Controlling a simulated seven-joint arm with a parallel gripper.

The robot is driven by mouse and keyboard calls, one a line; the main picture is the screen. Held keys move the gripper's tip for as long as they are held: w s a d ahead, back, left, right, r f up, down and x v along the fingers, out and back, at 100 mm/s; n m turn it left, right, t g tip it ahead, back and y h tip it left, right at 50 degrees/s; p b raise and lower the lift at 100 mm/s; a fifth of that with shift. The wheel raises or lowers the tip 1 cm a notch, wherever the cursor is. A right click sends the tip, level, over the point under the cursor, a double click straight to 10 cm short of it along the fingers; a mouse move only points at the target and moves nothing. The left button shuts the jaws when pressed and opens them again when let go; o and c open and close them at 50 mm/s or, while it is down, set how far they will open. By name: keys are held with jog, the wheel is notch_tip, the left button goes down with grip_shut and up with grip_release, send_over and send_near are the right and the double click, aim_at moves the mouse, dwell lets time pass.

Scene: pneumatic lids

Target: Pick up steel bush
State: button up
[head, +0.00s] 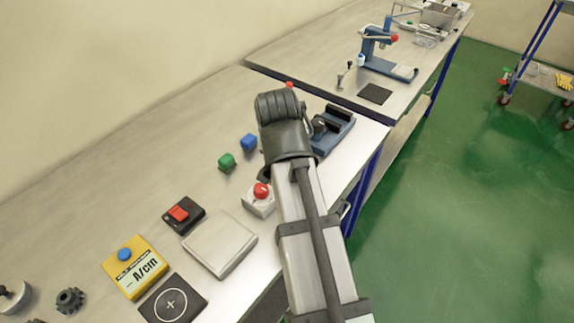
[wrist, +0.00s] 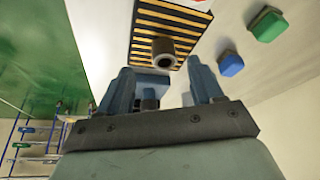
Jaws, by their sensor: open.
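The steel bush (wrist: 164,54) is a dark grey-brown hollow cylinder in the wrist view. It sits on a yellow-and-black striped pad (wrist: 145,36), its open end facing me. My gripper (wrist: 160,66) is open and empty, its two blue-grey fingers spread apart in the wrist view. The bush shows ahead, between and beyond the fingertips, apart from both; the exact distance is hard to tell. In the head view my arm hides the bush, the pad and my fingers.
A blue fixture with black jaws (head: 333,130) stands right of my arm's end, near the bench edge. A green block (head: 227,162) and a blue block (head: 249,142) lie to the left. A red push-button box (head: 259,200) is beside my arm.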

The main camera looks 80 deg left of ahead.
jog(key=shift+s+a+x, duration=0.1)
jog(key=shift+x, duration=1.2)
jog(key=shift+s+a+x, duration=0.1)
jog(key=shift+x, duration=1.2)
jog(key=c, duration=1.2)
jog(key=shift+r, duration=0.1)
